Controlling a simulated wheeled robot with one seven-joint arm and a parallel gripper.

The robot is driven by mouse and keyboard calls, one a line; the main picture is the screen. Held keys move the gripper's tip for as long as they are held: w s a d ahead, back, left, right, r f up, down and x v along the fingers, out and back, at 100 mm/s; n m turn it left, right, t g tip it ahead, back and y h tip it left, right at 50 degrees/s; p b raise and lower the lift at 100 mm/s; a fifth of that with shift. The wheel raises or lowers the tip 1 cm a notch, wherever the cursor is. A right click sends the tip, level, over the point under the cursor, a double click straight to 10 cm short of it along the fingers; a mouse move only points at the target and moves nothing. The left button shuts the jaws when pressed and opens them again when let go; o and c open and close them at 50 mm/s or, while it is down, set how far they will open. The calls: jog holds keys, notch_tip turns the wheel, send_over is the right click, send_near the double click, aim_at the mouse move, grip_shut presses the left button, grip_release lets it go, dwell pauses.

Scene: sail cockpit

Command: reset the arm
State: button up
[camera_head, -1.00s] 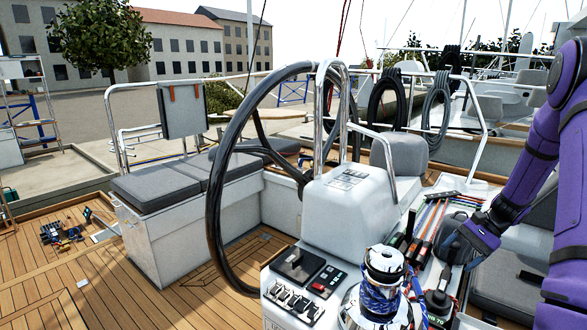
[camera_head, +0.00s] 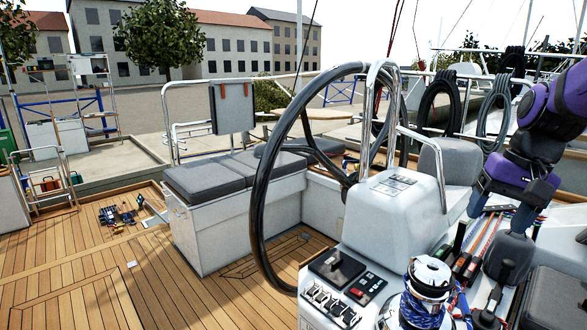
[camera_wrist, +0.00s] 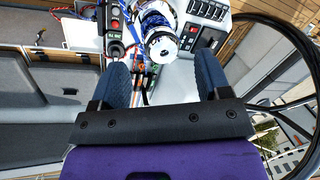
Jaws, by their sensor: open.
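My gripper (camera_wrist: 163,82) is open, with its two blue-grey fingers spread wide and nothing between them in the wrist view. Beyond the fingers, that view shows the cockpit console and a winch wrapped in blue and white rope (camera_wrist: 158,32). In the head view my purple arm comes in at the right edge, bent, with my gripper (camera_head: 499,208) pointing down above the rope clutches (camera_head: 486,245), apparently clear of them.
The steering wheel (camera_head: 257,190) stands left of the white console (camera_head: 392,215). The rope-wrapped winch (camera_head: 430,283) is low at the front right. A grey-cushioned bench (camera_head: 205,182) stands behind the wheel. Tools (camera_head: 117,215) lie on the wooden deck (camera_head: 75,270), which is mostly open at left.

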jog(key=s+a+r+n+t+h, duration=0.1)
jog(key=s+a+r+n+t, duration=0.1)
jog(key=s, duration=0.4)
jog(key=s+a+r+n+t+h, duration=0.1)
jog(key=s+a+r+n+t, duration=0.1)
jog(key=s, duration=0.4)
jog(key=shift+a+r+n, duration=0.3)
jog(key=shift+a, duration=0.6)
